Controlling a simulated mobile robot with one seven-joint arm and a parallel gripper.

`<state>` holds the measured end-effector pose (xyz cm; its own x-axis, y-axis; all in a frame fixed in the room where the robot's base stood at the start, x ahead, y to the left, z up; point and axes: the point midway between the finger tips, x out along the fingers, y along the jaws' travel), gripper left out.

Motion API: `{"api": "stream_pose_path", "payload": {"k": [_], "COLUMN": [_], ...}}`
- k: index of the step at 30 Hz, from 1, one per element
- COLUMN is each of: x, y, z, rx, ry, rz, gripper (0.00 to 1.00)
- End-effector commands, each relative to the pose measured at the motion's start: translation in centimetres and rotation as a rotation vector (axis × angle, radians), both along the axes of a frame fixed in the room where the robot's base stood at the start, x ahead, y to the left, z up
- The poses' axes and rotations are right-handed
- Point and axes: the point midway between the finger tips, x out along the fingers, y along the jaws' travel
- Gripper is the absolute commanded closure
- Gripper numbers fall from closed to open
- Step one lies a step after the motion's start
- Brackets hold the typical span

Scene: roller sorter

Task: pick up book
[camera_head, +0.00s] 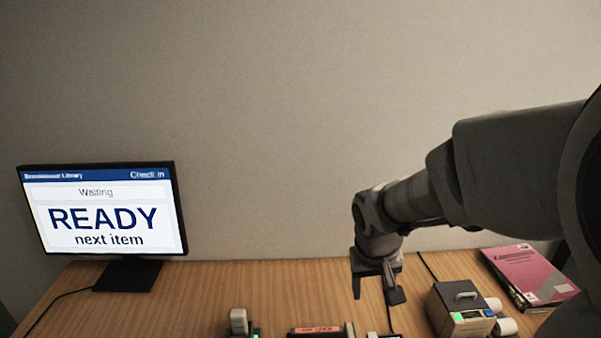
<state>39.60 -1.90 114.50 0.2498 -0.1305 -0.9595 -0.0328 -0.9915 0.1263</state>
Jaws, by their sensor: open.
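A book with a pink-red cover (524,272) lies flat at the right of the wooden table, and seems to rest on at least one more book. Part of its right side is near my arm in the picture. My gripper (376,292) is open and empty, pointing down above the table's middle right, well to the left of the book. A small device stands between them.
A grey-beige device (458,309) with rollers on its right side stands left of the book. A monitor (104,212) reading "READY next item" stands at the left. Small items, including an orange-labelled one (318,331), line the front edge. The table (220,280) is clear at centre-left.

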Motion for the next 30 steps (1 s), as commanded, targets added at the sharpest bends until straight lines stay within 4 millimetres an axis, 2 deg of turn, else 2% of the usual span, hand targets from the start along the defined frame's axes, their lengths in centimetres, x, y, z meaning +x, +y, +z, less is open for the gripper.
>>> {"api": "stream_pose_path", "payload": {"k": [6,9,20,30], "x": [-0.3,-0.6,-1.1,-1.2], "y": [0.7,1.3,2.3,2.4], "z": [-4.3,-5.7,-8.9,-16.1], "rx": [0.053,0.085,0.134,0.133], "ry": [0.163,0.207,0.259,0.26], "rz": [0.007,0.011,0.017,0.019], "gripper": [0.4,0.4,0.4,0.4]}}
